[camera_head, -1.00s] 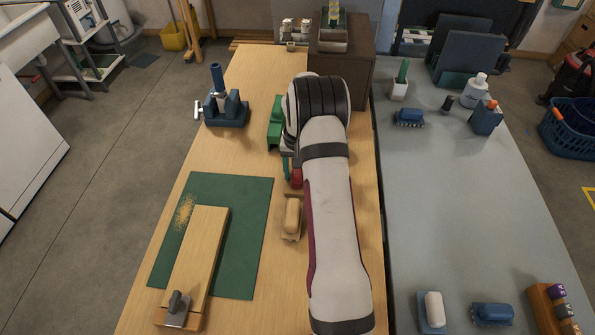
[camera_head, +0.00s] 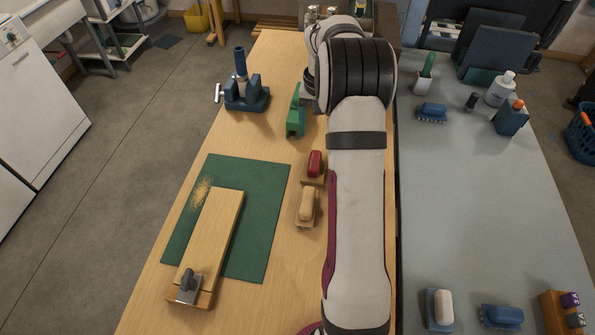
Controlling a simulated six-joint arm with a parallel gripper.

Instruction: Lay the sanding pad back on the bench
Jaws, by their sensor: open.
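A sanding pad with a red handle (camera_head: 315,164) on a tan base lies on the wooden bench (camera_head: 275,140), right of the green mat. Just in front of it lies a similar pad with a pale tan handle (camera_head: 306,205); the two are very close, and I cannot tell whether they touch. My gripper (camera_head: 309,92) is mostly hidden by my wrist; only a small part shows at its left side. It is open, apart from the red-handled pad and farther up the bench.
A green mat (camera_head: 262,230) carries a wooden board (camera_head: 213,235) with a metal clamp and some dust. A green tool (camera_head: 296,118) and a blue vise (camera_head: 245,95) stand farther back. The grey bench (camera_head: 470,210) holds brushes and bottles. Bare wood lies left of the red-handled pad.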

